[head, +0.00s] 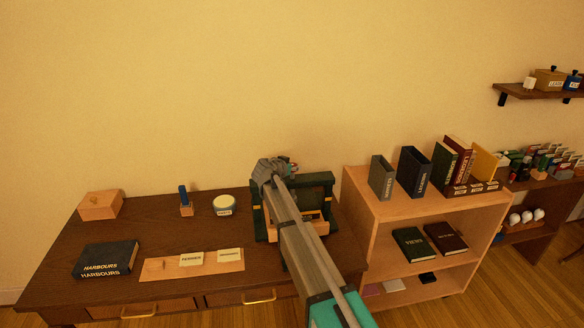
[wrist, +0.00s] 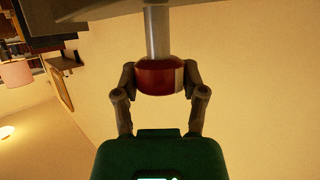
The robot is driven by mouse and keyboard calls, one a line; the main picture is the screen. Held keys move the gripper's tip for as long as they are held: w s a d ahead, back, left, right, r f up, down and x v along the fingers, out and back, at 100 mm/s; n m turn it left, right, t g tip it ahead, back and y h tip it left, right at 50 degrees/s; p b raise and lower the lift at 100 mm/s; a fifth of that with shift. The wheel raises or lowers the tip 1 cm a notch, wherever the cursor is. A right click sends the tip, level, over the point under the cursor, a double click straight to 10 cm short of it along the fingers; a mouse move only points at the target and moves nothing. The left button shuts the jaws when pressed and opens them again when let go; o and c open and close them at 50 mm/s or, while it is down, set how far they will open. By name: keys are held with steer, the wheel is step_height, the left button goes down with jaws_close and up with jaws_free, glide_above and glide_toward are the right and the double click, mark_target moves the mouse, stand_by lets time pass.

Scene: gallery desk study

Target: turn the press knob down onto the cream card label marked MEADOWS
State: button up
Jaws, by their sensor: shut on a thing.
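The dark green press (head: 325,190) stands at the right end of the desk, with my arm in front of much of it. My gripper (head: 278,172) is at the top of the press. In the wrist view, my gripper (wrist: 160,82) is shut on the red press knob (wrist: 158,77), one finger on each side. A pale stripe marks the knob, and a steel shaft (wrist: 157,32) runs from it. Two cream cards lie on a tan strip left of the press: one seems to read FERRIES (head: 191,258), the other card (head: 230,254) is too small to read. The inside of the press is mostly hidden.
The tan strip (head: 160,268) and a dark HARBOURS book (head: 106,259) lie on the desk (head: 150,225). A wooden box (head: 101,205), a blue-handled stamp (head: 185,200) and a round tin (head: 224,206) stand behind. A bookcase (head: 380,210) is close to the right.

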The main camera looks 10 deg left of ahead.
steer(key=o, duration=1.2)
steer(key=shift+c, duration=0.2)
steer(key=shift+r, duration=0.1)
